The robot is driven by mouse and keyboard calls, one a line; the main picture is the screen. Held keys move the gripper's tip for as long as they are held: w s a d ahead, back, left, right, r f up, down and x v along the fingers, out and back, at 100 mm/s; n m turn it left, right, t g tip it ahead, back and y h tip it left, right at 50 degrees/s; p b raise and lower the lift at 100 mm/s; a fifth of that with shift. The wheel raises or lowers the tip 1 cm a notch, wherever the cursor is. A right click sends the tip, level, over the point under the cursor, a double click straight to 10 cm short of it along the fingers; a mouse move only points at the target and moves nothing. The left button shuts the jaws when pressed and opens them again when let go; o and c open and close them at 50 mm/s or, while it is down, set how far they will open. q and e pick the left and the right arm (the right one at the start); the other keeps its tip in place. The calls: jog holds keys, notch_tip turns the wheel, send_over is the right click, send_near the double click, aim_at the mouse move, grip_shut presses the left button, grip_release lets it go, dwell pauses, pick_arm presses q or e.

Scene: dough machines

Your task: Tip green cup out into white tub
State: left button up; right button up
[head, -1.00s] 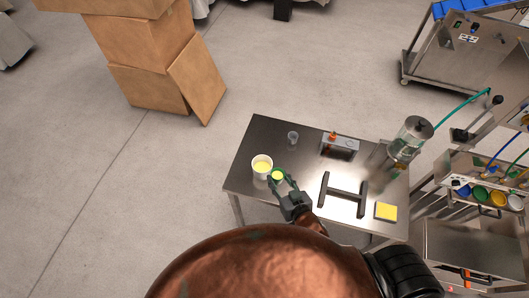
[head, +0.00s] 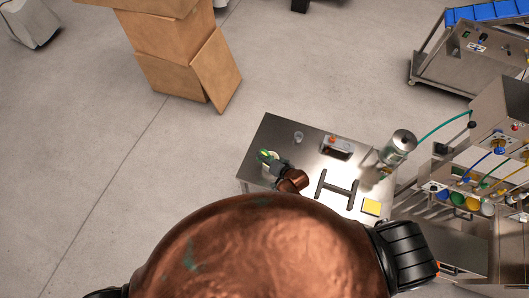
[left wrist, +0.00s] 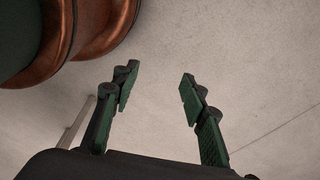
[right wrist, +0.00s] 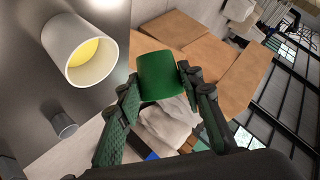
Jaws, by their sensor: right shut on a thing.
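The green cup (right wrist: 160,76) is between the fingers of my right gripper (right wrist: 157,92), which is shut on it. In the head view the cup (head: 264,154) is tilted at the white tub; its contents cannot be made out. The white tub (right wrist: 103,66) stands on the steel table and holds something yellow. In the head view the tub (head: 274,153) is partly hidden behind the cup and my right gripper (head: 268,159). My left gripper (left wrist: 158,84) is open and empty, over bare floor.
A small clear beaker (head: 298,136) stands behind the tub. A metal box (head: 337,147), a dark H-shaped frame (head: 337,189) and a yellow square (head: 371,207) are farther right. A clear cylinder machine (head: 398,147) stands at the table's right edge.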

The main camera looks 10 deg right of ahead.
jog(key=shift+f, duration=0.25)
jog(key=shift+f+b, duration=0.4)
jog(key=shift+b, duration=0.25)
notch_tip(320, 180, down, 3)
jog(key=b, duration=0.3)
jog(key=shift+w+d+r, duration=0.15)
jog(key=shift+w+d, duration=0.05)
jog(key=shift+d, duration=0.05)
jog(key=shift+r+m+g+y+b, duration=0.15)
jog(key=shift+m+g+y+b, duration=0.2)
jog(key=shift+m+b, duration=0.2)
jog(key=shift+d+r+m+y+b, duration=0.15)
jog(key=shift+m+y+b, duration=0.25)
jog(key=shift+b, duration=0.4)
jog(key=shift+r, duration=0.1)
jog(key=shift+s+a+f, duration=0.1)
jog(key=shift+a+f, duration=0.1)
jog(key=shift+f, duration=0.05)
jog(key=shift+d+f+m+g+y+b, duration=0.3)
jog(key=shift+f+m+y+b, duration=0.45)
jog(key=shift+b, duration=0.85)
jog(key=shift+f, duration=0.1)
pick_arm(q)
notch_tip(320, 180, down, 10)
jog(key=s, duration=0.1)
jog(key=shift+f, duration=0.15)
